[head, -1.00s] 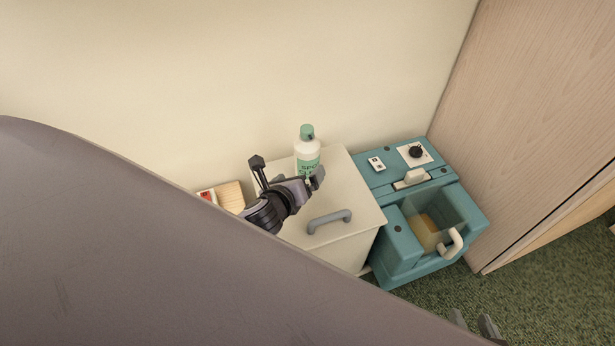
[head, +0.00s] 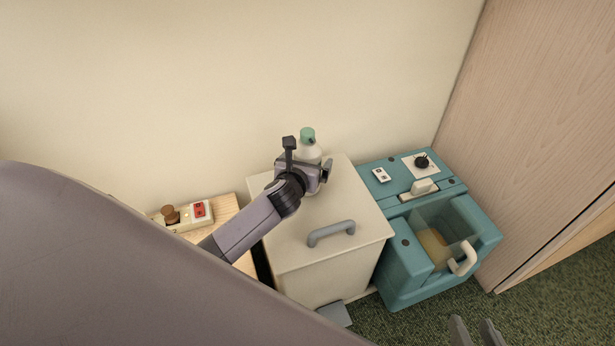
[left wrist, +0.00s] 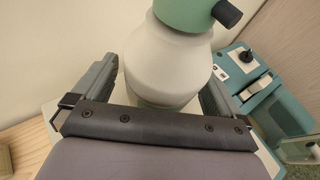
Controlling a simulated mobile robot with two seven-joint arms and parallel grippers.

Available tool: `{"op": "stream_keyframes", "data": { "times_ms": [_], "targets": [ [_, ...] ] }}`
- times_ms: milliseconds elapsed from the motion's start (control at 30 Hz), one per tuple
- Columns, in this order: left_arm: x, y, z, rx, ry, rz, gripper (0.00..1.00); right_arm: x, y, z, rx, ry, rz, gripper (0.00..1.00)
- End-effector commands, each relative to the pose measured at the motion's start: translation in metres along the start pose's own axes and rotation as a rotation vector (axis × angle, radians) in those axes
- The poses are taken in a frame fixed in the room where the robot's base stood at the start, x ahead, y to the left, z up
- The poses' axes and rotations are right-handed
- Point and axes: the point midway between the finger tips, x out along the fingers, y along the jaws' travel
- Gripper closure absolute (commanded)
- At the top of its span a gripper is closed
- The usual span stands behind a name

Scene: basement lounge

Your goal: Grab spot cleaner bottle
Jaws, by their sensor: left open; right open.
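The spot cleaner bottle (head: 309,150) is white with a green cap and stands upright on the white cabinet, by the wall. My left gripper (head: 308,174) is at the bottle in the head view and covers its lower part and label. In the left wrist view, the bottle (left wrist: 165,65) is between the two open fingers, its green top near the upper edge. I cannot tell whether a finger touches it. My right gripper (head: 474,333) shows only its open fingertips at the bottom edge, empty and far from the bottle.
The white cabinet (head: 330,262) has a grey handle (head: 331,233). A teal cleaning machine (head: 400,262) stands close on its right, beside a wooden panel (head: 535,120). A wooden surface (head: 226,207) with a switch box (head: 184,218) is on the left. The wall is right behind the bottle.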

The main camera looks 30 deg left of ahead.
Motion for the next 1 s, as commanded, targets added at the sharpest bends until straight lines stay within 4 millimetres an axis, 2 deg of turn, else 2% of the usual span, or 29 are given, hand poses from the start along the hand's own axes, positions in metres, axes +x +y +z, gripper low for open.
{"op": "stream_keyframes", "data": {
  "times_ms": [267, 367, 500, 833, 1000],
  "targets": [
    [0.003, 0.0, 0.0, -0.001, 0.0, -0.001, 0.0, 0.001, -0.001, -0.001, 0.008, 0.003, -0.006, 0.57],
    [0.003, 0.0, 0.0, -0.001, 0.0, -0.001, 0.29, 0.001, -0.001, -0.001, 0.008, 0.003, -0.006, 0.57],
    [0.003, 0.0, 0.0, -0.001, 0.001, -0.001, 0.75, 0.001, -0.001, -0.001, 0.007, 0.003, -0.006, 0.57],
    [0.002, 0.0, 0.005, -0.001, -0.004, -0.001, 0.75, 0.0, -0.001, -0.003, 0.004, 0.004, -0.003, 0.57],
    [-0.003, 0.0, 0.018, 0.0, -0.006, -0.002, 0.75, -0.004, 0.002, -0.01, -0.017, 0.006, 0.012, 0.57]
  ]
}}
